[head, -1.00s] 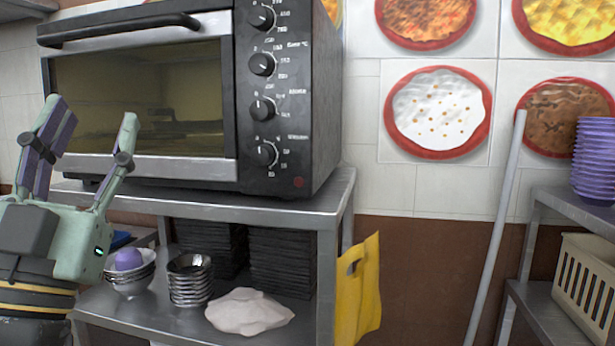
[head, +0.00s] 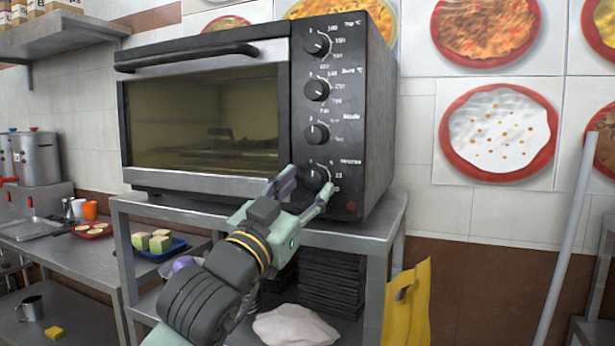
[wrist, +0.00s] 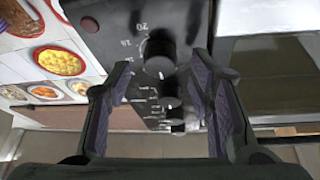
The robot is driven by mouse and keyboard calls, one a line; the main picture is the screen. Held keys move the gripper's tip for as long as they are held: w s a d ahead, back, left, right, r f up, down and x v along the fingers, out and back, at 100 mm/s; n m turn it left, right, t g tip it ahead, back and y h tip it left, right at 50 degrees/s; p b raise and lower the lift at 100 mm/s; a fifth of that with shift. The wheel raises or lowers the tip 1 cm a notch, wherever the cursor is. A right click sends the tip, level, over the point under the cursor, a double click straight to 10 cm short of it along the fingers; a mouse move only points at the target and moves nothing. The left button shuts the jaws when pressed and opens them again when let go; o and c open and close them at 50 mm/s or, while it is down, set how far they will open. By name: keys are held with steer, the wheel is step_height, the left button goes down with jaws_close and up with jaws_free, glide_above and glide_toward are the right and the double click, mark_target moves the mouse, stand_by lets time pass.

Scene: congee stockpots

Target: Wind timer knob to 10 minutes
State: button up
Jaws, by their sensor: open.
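The timer knob (head: 315,177) is the lowest round black knob on the oven's control panel. In the wrist view the knob (wrist: 158,55) has printed numbers around it, including a 20, and its white mark points toward the other knobs. My gripper (head: 306,183) is open at the panel, its fingertips on either side of the knob. In the wrist view the gripper (wrist: 161,66) shows a finger left and right of the knob, with gaps between. Its fingers partly cover the lower panel in the head view. The exact depth of the tips is hard to tell.
The oven (head: 210,125) stands on a steel shelf (head: 370,228). Several other knobs, the top one (head: 316,43) among them, line up above the timer knob. A yellow bag (head: 407,305) hangs at the shelf's right side. A grey pole (head: 568,245) leans right.

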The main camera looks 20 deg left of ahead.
steer(key=shift+w+d+r, duration=0.1)
steer(key=shift+w+r, duration=0.1)
steer(key=shift+w, duration=0.3)
jaws_close()
stand_by(0.3)
